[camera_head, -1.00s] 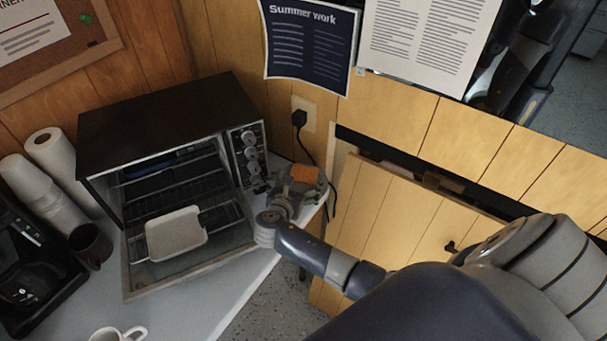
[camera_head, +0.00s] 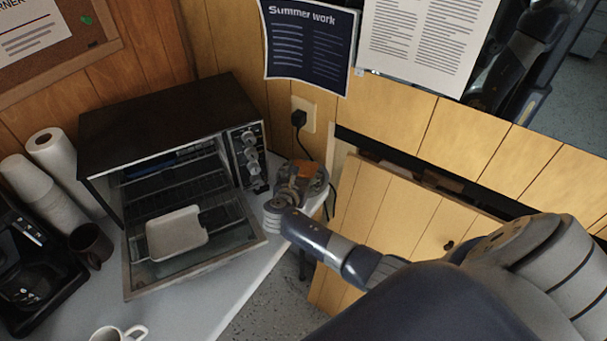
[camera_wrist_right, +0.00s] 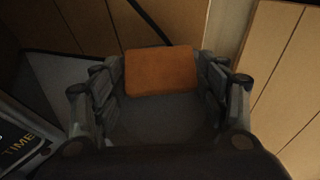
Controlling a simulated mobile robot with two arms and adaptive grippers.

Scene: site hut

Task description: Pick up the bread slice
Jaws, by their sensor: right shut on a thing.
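The bread slice (camera_wrist_right: 161,71) is an orange-brown rounded square in the right wrist view, between the fingers of my right gripper (camera_wrist_right: 160,85). My right gripper is shut on it. In the head view the right gripper (camera_head: 298,180) is at the right end of the white counter, just right of the toaster oven, and a bit of the bread slice (camera_head: 304,168) shows there, partly hidden by the gripper. I cannot tell whether the slice is clear of the counter. My left gripper is not in view.
The toaster oven (camera_head: 168,115) has its door open, with a pale tray (camera_head: 176,233) at its front. A mug (camera_head: 90,245), stacked cups (camera_head: 50,215), a coffee maker (camera_head: 35,270) and a white mug (camera_head: 117,333) stand left. Front counter (camera_head: 235,290) is clear.

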